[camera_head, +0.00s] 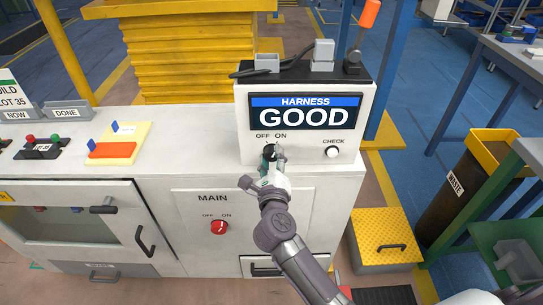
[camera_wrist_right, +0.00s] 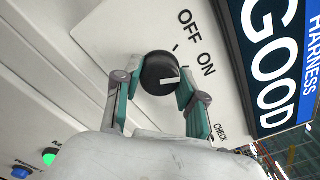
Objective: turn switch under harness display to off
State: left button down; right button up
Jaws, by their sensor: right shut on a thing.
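The black rotary switch (camera_head: 269,152) sits on the white harness box under its blue and black display (camera_head: 304,113), which reads HARNESS GOOD. In the right wrist view the knob (camera_wrist_right: 157,70) has a white mark that points toward the ON side, away from OFF. My right gripper (camera_head: 272,160) has its two fingers on either side of the knob and is shut on it. In the right wrist view the green-padded fingers (camera_wrist_right: 155,90) touch the knob's sides. My left gripper is not in view.
A white CHECK button (camera_head: 332,152) is right of the switch. A red MAIN switch (camera_head: 219,227) is on the cabinet front below. A yellow step (camera_head: 385,240) and a dark waste bin (camera_head: 455,190) stand at right.

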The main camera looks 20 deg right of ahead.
jog(key=n+p, duration=0.6)
jog(key=p, duration=0.2)
jog(key=shift+s, duration=0.1)
jog(key=shift+f+n+p, duration=0.2)
jog(key=shift+n+p, duration=1.4)
jog(key=shift+n, duration=0.1)
jog(key=o, duration=1.1)
jog(key=shift+r, duration=0.1)
jog(key=shift+o, duration=0.2)
